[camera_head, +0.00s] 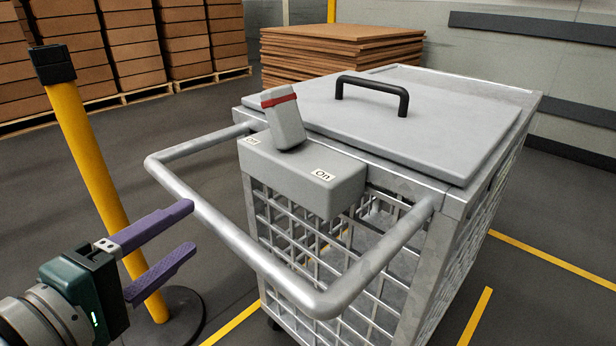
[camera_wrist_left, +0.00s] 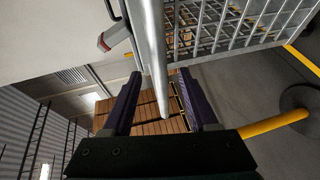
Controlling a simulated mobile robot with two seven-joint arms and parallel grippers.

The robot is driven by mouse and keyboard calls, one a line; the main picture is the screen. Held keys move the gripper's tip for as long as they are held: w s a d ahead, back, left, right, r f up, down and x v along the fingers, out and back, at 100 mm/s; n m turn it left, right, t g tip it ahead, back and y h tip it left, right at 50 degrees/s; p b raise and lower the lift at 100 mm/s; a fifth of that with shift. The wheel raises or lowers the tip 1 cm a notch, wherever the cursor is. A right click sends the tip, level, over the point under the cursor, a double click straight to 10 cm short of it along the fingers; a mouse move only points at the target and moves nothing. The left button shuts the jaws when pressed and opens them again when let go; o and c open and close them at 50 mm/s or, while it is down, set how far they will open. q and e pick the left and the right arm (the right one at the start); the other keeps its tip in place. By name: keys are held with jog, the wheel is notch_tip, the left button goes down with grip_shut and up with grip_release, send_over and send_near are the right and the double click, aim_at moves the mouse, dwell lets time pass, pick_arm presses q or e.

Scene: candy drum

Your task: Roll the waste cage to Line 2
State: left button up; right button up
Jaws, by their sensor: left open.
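The waste cage (camera_head: 470,225) is a galvanised mesh box with a flat grey lid lying on top and a black lid handle (camera_head: 372,92). A bent metal push bar (camera_head: 250,248) sticks out towards me; it also shows in the left wrist view (camera_wrist_left: 152,45). My left gripper (camera_head: 192,227) is open, at the left part of the bar. In the left wrist view the bar runs between its fingers; contact cannot be told. My right gripper is out of view.
A yellow post (camera_head: 92,175) with a black base (camera_head: 186,312) stands close behind my left gripper. Stacked brown boxes (camera_head: 130,45) on pallets and a stack of brown sheets (camera_head: 335,48) stand at the back. Yellow floor lines (camera_head: 555,260) run beside the cage.

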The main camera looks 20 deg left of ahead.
pick_arm(q)
jog(key=w+f+b, duration=0.1)
jog(key=w+b, duration=0.1)
jog(key=w, duration=0.7)
jog(key=shift+f, duration=0.25)
jog(key=shift+c, duration=0.2)
grip_shut()
dwell(0.8)
